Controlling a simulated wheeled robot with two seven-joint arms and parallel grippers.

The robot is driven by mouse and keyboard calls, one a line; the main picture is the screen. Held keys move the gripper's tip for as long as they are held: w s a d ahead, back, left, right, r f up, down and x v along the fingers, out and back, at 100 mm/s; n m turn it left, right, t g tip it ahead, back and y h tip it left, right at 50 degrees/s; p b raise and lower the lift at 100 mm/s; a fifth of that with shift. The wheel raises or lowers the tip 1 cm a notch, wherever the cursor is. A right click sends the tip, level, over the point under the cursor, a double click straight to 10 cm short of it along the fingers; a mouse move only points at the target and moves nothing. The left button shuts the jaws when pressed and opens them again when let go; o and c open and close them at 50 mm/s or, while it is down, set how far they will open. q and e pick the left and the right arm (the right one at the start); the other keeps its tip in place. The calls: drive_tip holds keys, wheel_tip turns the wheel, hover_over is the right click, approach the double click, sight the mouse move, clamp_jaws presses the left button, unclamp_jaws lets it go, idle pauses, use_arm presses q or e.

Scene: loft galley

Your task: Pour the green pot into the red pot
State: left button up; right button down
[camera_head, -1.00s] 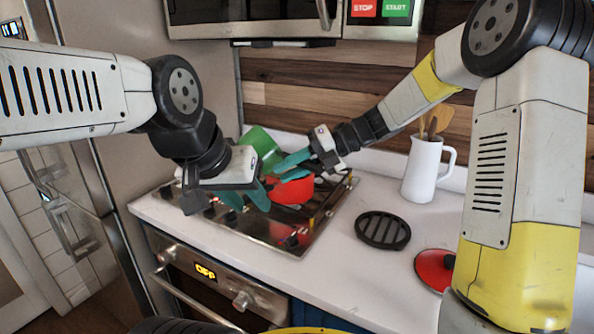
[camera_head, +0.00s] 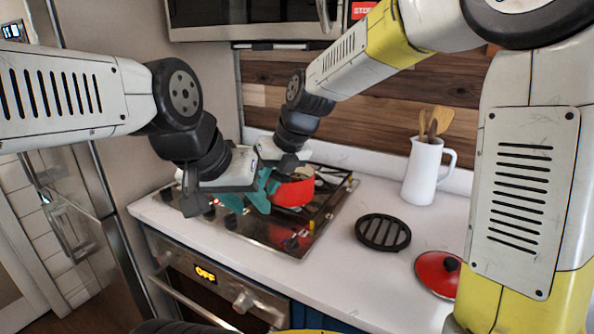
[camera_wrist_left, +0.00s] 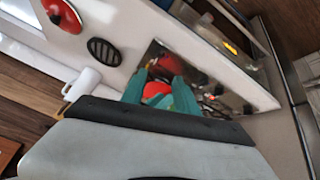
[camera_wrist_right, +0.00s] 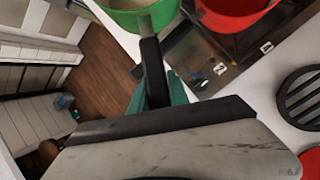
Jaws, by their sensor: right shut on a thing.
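The red pot (camera_head: 293,191) stands upright on the cooktop, and its rim also shows in the right wrist view (camera_wrist_right: 236,20). The green pot (camera_wrist_right: 158,17) is at the top of the right wrist view, to the left of the red pot and apart from it there. My right gripper (camera_wrist_right: 160,90) is shut on the green pot's dark handle. In the head view the green pot is hidden behind my arms. My left gripper (camera_head: 250,196) has its teal fingers spread, in front and left of the red pot; the fingers also show apart in the left wrist view (camera_wrist_left: 158,97).
The cooktop (camera_head: 285,240) lies under both grippers. A black round trivet (camera_head: 383,233), a red lid (camera_head: 437,273) and a white jug (camera_head: 422,172) with wooden utensils are on the counter to the right. A microwave (camera_head: 255,18) hangs above.

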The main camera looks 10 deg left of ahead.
drive_tip(key=shift+s+a+f+h, duration=0.2)
drive_tip(key=shift+a+f+h, duration=0.1)
drive_tip(key=shift+h, duration=0.1)
drive_tip(key=shift+a+t, duration=0.1)
drive_tip(key=shift+t, duration=0.2)
drive_tip(key=shift+s+a+r+n+t+h+b, duration=0.35)
drive_tip(key=shift+h+b, duration=0.35)
drive_tip(key=shift+b, duration=0.3)
